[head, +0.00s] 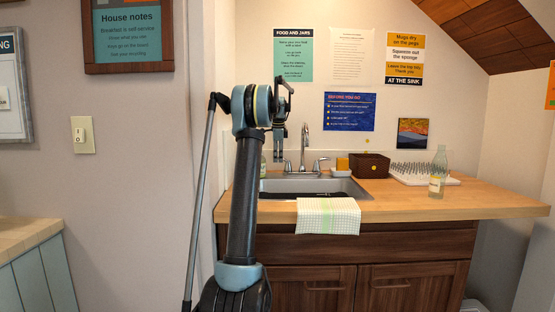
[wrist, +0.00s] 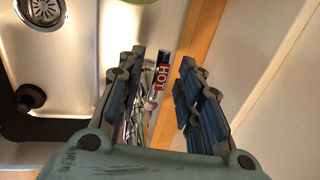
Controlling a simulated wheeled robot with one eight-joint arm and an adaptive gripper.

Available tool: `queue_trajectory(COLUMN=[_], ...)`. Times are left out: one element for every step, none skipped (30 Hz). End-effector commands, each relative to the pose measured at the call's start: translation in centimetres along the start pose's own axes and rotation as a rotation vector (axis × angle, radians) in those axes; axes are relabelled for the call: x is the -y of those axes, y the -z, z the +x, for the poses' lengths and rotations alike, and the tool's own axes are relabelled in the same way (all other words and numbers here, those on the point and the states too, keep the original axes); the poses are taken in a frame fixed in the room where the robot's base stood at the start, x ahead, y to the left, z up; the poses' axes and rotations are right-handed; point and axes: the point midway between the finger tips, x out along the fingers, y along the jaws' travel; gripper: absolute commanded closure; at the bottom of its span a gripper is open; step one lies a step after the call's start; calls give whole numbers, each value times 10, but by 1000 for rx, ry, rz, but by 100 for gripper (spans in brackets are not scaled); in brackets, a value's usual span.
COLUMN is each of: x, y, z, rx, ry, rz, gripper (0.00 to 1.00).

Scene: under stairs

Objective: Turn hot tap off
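The hot tap shows in the wrist view as a slim metal lever with a red HOT label (wrist: 162,76), beside the sink basin. It lies between the two fingers of my gripper (wrist: 163,58), which are apart. I cannot tell from this view how far the fingers are above the lever or whether they touch it. In the head view my gripper (head: 280,136) hangs pointing down just left of the chrome faucet (head: 303,150). No running water is discernible.
The sink (head: 340,186) is set in a wooden counter (head: 400,207) with a checked towel (head: 328,215) over its front edge. A brown box (head: 370,166), a peg rack (head: 425,176) and a glass bottle (head: 438,174) stand to the right. The front right counter is clear.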

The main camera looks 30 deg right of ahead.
Motion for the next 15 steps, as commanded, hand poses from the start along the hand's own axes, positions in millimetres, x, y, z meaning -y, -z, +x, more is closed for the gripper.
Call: queue_trajectory(x=[0,0,0,0,0,0,0,0,0,0,0,-1,-1,0,0], y=[0,0,1,1,1,1,1,1,1,1,1,1,1,1,2], z=[0,0,0,-1,-2,-4,-6,-9,-13,-17,-22,-29,-35,-41,-49], rx=[0,0,0,0,0,0,0,-1,-1,-1,-1,-1,-1,-1,-1], ry=[0,0,-1,-1,-1,-1,-1,-1,-1,-1,-1,-1,-1,-1,-1], rz=[0,0,0,0,0,0,0,0,0,0,0,0,0,1,1], gripper=[67,67,67,67,67,67,67,67,67,67,67,67,67,67,67])
